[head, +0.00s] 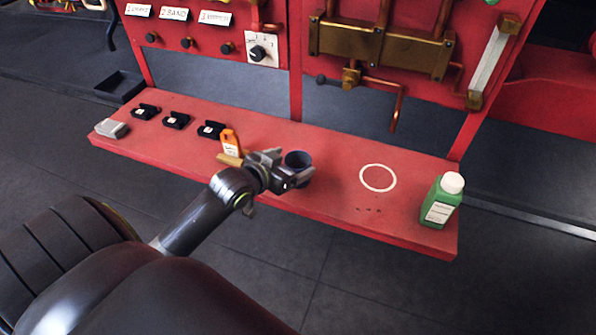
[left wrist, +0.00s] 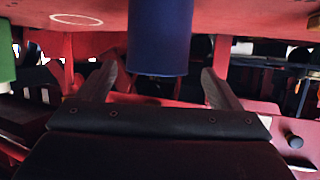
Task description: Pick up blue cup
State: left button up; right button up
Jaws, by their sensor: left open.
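The blue cup (head: 298,158) stands on the red shelf (head: 330,202), partly hidden behind my left gripper (head: 287,167) in the head view. The dark, round opening of the cup faces up. In the left wrist view the blue cup (left wrist: 160,35) is large and lies between the lines of the two fingers of my left gripper (left wrist: 160,82), which are apart. Gaps show on both sides of the cup, and I cannot tell how far it reaches in between the fingers. My right gripper is not in view.
An orange bottle (head: 230,142) stands close left of the gripper. A green bottle (head: 441,202) with a white cap stands at the shelf's right end. A white ring (head: 378,178) marks bare shelf between. Several black holders and a grey block (head: 112,128) sit left.

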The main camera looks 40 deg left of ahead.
aim_at(306, 157)
pick_arm(q)
jog(key=shift+p+x, duration=0.35)
jog(key=shift+x, duration=2.25)
jog(key=shift+d, duration=0.1)
jog(key=c, duration=1.1)
